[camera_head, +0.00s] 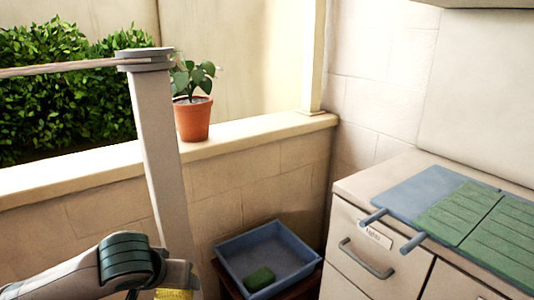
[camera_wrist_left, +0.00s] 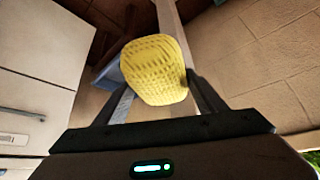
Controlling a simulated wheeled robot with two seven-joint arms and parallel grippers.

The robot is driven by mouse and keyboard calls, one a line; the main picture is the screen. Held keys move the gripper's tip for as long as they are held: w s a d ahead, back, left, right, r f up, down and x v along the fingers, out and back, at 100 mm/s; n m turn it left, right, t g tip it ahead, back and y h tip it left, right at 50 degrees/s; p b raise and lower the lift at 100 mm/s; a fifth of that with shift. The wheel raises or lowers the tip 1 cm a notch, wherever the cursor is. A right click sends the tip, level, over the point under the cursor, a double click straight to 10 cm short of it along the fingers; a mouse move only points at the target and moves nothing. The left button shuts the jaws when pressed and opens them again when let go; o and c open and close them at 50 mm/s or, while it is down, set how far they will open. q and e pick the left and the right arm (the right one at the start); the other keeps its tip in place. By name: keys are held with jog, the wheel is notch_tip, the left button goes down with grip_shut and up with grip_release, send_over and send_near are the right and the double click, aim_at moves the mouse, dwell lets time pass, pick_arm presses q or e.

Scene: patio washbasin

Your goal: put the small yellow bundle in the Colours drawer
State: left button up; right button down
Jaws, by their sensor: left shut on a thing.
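The small yellow bundle (camera_wrist_left: 155,68) has a woven-looking surface and sits between the two fingers of my left gripper (camera_wrist_left: 163,92), which is shut on it. In the head view only a sliver of the bundle (camera_head: 173,295) shows at the bottom edge, by the end of my left arm. A pale drawer (camera_head: 350,262) with a grey bar handle is shut in the cabinet at right. Its label (camera_head: 374,235) is too small to read surely. No open drawer shows. My right gripper is out of view.
A blue tray (camera_head: 233,245) with a green bundle (camera_head: 259,279) in it stands low by the wall. A blue-and-green rack (camera_head: 420,190) lies on the cabinet top, its two bars jutting over the drawer front. A potted plant (camera_head: 193,118) stands on the ledge.

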pick_arm(q)
jog(key=shift+s+d+r+p, duration=0.15)
jog(key=shift+r+p, duration=0.05)
jog(key=shift+r, duration=0.35)
jog(key=shift+s+d+r+p, duration=0.1)
jog(key=shift+d+r+p, duration=0.05)
jog(key=shift+r, duration=0.4)
jog(key=shift+w+a+r+p, duration=0.1)
jog(key=shift+w+r+p, duration=0.4)
jog(key=shift+r, duration=0.1)
jog(key=w+r+p, duration=0.2)
jog(key=r+p, duration=0.3)
jog(key=r, duration=0.4)
jog(key=w+r+p, duration=0.2)
jog(key=r+p, duration=0.3)
jog(key=r, duration=0.3)
jog(key=w+r+p, duration=0.2)
jog(key=r+p, duration=0.3)
jog(key=r, duration=0.4)
jog(key=shift+r, duration=0.35)
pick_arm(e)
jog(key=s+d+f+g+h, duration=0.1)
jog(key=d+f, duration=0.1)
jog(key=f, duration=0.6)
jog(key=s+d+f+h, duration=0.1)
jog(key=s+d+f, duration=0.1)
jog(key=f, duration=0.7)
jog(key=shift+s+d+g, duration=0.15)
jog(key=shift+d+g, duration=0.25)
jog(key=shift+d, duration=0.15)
